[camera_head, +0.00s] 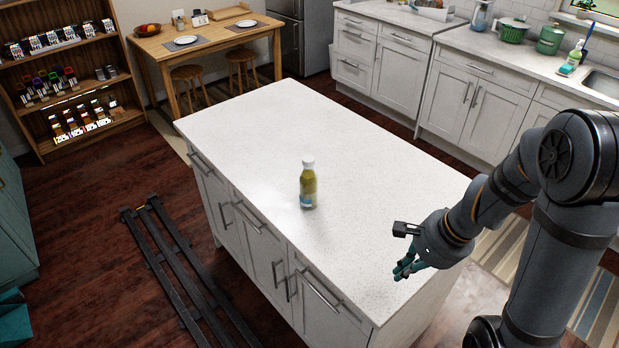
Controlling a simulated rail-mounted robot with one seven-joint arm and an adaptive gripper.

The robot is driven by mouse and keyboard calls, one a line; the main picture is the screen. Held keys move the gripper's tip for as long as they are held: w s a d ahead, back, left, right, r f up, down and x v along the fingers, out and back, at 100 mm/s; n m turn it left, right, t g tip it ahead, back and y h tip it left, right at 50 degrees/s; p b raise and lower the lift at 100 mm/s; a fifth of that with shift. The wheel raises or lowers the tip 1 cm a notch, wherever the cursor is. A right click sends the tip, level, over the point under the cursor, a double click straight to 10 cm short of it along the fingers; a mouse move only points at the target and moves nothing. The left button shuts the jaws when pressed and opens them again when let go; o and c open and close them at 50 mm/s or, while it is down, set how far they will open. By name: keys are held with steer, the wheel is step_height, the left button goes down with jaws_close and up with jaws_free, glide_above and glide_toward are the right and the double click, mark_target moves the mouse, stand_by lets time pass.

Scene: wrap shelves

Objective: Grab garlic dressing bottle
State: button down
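One bottle (308,186) stands upright on the white island countertop (260,130). It has a white cap, a yellow-green body and a pale blue and white label near its base; the label text is too small to read. My gripper (402,272) has teal fingertips and is to the right of the bottle and nearer the camera, over the front right part of the countertop. It is clearly apart from the bottle, and no object shows in it. The fingertips appear spread.
The countertop around the bottle is clear. Wooden shelves (130,117) with several packages stand at the left. A dining table (165,47) with stools is behind. Dark rails (180,260) lie on the floor left of the island. A counter with a sink (600,84) is at the right.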

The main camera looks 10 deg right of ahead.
steer(key=shift+c, duration=2.2)
jaws_free()
steer(key=shift+o, duration=0.3)
